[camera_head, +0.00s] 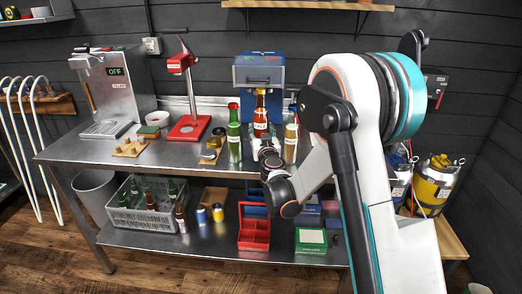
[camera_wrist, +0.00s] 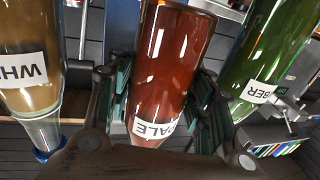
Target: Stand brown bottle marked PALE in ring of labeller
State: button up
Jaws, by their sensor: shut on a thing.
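The brown bottle marked PALE (camera_head: 261,113) stands upright in front of the blue machine at the back of the steel bench. My gripper (camera_head: 266,148) is around its lower part, with the bottle's base hidden behind it. In the wrist view the bottle (camera_wrist: 170,65) appears upside down between my two dark fingers (camera_wrist: 160,92), which are shut on it. The blue and grey machine (camera_head: 259,72), which looks like the labeller, stands right behind the bottle. Its ring is hidden or too small to make out. I cannot tell whether the bottle touches anything below.
A green bottle (camera_head: 234,133) stands close on the left and a tan bottle (camera_head: 291,141) close on the right. A red press (camera_head: 187,120) and a filler reading OFF (camera_head: 118,85) stand further left. A grey crate of bottles (camera_head: 147,215) is on the lower shelf.

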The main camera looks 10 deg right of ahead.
jog(key=shift+f+b, duration=0.9)
jog(key=shift+f, duration=1.85)
jog(key=o, duration=1.5)
